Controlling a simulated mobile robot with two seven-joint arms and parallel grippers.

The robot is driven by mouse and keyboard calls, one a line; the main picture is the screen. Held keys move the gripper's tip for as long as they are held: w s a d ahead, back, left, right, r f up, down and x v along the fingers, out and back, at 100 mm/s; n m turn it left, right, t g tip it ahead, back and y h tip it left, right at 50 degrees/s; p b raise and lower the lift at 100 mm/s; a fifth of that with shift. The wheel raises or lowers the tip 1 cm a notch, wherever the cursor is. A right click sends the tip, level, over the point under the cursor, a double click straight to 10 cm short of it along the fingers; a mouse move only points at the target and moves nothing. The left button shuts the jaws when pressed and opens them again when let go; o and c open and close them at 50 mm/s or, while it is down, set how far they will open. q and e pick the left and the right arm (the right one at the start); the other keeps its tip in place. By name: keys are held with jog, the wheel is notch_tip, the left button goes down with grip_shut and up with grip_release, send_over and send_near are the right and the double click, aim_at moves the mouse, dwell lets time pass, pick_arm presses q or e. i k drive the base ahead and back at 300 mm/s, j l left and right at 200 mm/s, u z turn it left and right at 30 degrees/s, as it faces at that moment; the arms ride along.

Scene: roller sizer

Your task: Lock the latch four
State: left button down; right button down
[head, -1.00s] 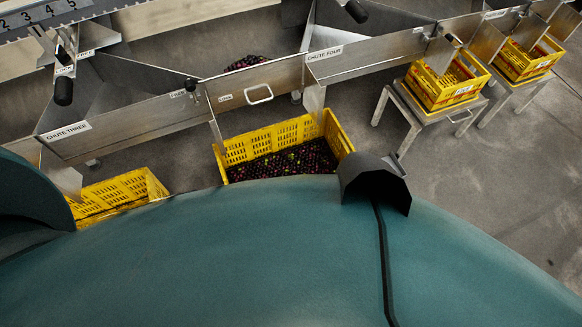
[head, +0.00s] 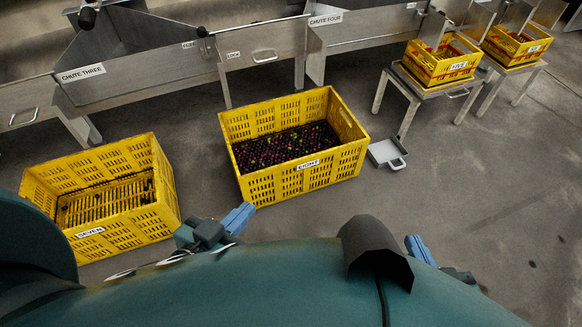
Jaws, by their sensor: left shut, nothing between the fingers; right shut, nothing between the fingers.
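The chute four sign (head: 325,19) is on a metal panel at the top. A latch with a black knob (head: 202,32) stands on the rail to its left, between a small label (head: 188,45) and a lock label (head: 233,55). I cannot tell which chute this latch belongs to. Another dark knob (head: 421,12) is small at the right end of the chute four panel; its position is unclear. My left gripper (head: 240,217) is shut and empty, low in front of crate eight. My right gripper (head: 418,248) is shut and empty, right of center. Both are well away from the knobs.
Yellow crate eight (head: 262,187), holding dark fruit, and yellow crate seven (head: 130,217) stand on the floor before the chutes. Crate five (head: 442,74) and another crate (head: 517,48) sit on metal stands. The floor at right is clear.

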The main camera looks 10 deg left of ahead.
aim_at(201, 32)
jog(key=i+j, duration=0.35)
jog(key=i, duration=0.15)
jog(key=i+j+u, duration=0.1)
jog(key=i+j, duration=0.25)
jog(key=i, duration=0.2)
